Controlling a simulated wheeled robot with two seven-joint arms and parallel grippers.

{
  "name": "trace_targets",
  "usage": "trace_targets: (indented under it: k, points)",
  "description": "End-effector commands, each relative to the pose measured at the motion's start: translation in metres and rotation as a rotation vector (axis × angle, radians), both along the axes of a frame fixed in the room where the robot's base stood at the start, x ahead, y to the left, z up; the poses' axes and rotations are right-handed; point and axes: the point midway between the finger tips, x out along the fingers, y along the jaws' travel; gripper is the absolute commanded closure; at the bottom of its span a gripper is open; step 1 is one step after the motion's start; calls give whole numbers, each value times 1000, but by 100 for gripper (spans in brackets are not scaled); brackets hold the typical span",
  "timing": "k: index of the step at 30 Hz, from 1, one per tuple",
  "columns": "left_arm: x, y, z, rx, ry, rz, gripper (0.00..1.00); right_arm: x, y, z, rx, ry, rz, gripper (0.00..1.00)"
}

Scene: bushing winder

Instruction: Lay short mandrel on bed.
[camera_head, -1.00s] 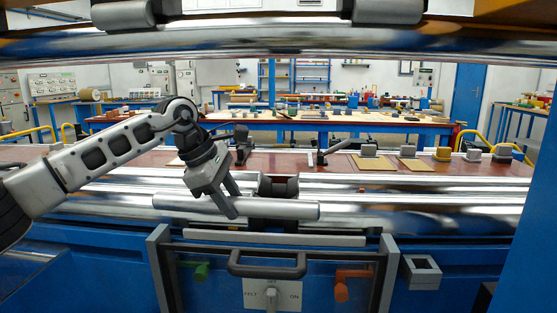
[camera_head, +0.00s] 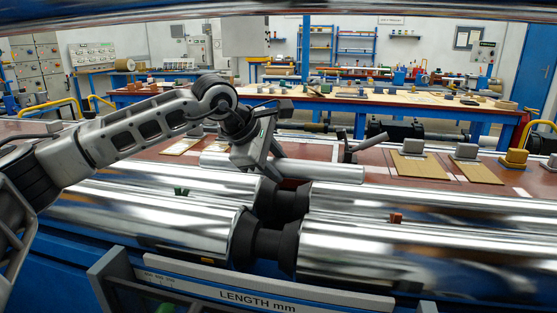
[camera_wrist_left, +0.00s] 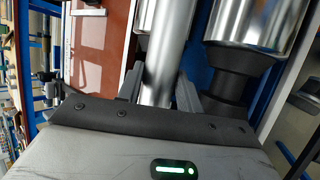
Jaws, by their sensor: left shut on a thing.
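The short mandrel, a plain silver cylinder (camera_head: 325,172), lies level across the head view, just beyond the rear chrome roller in the picture. My left gripper (camera_head: 262,167) is shut on it left of its middle. In the left wrist view the mandrel (camera_wrist_left: 162,72) runs between the two fingers (camera_wrist_left: 158,92). The bed seems to be the pair of long chrome rollers, rear (camera_head: 400,205) and front (camera_head: 370,250), with black necks (camera_head: 270,245) at their middle. I cannot tell whether the mandrel touches a roller. My right gripper is not in view.
A red-brown tabletop (camera_head: 455,160) lies behind the rollers, holding tan boards (camera_head: 420,166) with small blocks. A small dark stand with a lever (camera_head: 345,150) is close behind the mandrel. A "LENGTH mm" rail (camera_head: 258,300) runs in front. Another chrome bar (camera_head: 200,8) crosses the top.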

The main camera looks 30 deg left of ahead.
Motion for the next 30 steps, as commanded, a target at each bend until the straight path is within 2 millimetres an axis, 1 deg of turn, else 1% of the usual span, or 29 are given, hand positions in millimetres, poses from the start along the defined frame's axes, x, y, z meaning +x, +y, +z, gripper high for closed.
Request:
trace_targets:
  k: [3, 8, 13, 20, 30]
  points:
    - [1, -1, 2, -2, -6, -1, 100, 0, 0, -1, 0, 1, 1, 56]
    - [0, -1, -3, -3, -5, -2, 100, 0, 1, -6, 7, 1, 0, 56]
    - [0, -2, -15, -3, -5, -2, 100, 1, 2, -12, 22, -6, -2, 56]
    - [0, -2, -33, -4, -5, -3, 100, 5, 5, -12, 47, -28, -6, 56]
    - [0, -2, -59, -3, -5, -2, 100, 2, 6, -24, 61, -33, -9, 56]
